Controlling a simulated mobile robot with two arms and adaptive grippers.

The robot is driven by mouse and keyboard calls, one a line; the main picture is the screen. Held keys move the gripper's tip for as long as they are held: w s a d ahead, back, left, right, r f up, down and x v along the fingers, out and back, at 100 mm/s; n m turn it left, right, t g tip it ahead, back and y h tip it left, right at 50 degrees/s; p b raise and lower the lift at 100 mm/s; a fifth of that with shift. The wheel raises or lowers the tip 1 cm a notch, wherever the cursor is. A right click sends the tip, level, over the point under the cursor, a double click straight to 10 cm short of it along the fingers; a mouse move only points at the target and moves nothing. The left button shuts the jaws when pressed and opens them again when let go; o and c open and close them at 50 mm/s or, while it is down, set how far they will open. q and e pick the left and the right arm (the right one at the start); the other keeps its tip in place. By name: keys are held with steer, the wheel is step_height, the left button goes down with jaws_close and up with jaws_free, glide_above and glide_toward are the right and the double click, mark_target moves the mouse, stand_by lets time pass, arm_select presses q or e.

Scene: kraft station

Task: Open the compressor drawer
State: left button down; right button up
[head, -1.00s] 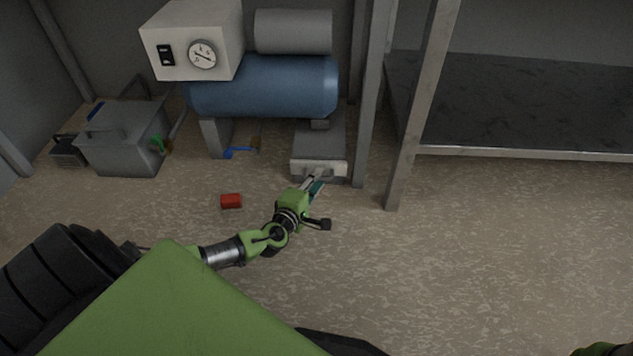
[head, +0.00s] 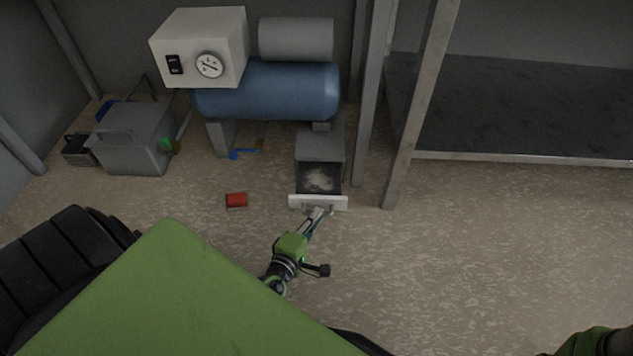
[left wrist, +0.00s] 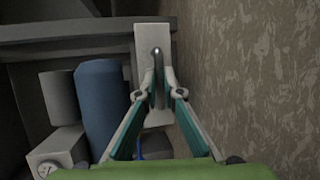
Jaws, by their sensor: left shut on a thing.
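The compressor is a blue tank (head: 268,90) with a light box and gauge on its left. Its drawer (head: 318,203) is at floor level below the tank's right end. The drawer is pulled out from its grey housing (head: 320,145), and its inside with something pale in it shows from above. My left gripper (head: 318,214) is at the drawer's front. In the left wrist view my left gripper (left wrist: 158,88) is shut on the drawer handle (left wrist: 157,65), in front of the light drawer front (left wrist: 146,42). My right gripper is not seen; only a bit of green arm shows at bottom right.
A red block (head: 236,200) lies on the floor left of the drawer. A grey toolbox (head: 135,138) stands at the left. A metal shelf post (head: 410,130) rises right of the drawer. The floor in front and to the right is clear.

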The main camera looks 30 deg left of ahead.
arm_select(q)
steer(key=shift+s+d, duration=0.25)
steer(key=shift+s, duration=0.15)
steer(key=c, duration=2.2)
jaws_free()
steer(key=shift+w+a, duration=0.1)
steer(key=shift+o, duration=0.2)
steer(key=v, duration=0.7)
steer(key=shift+s, duration=0.3)
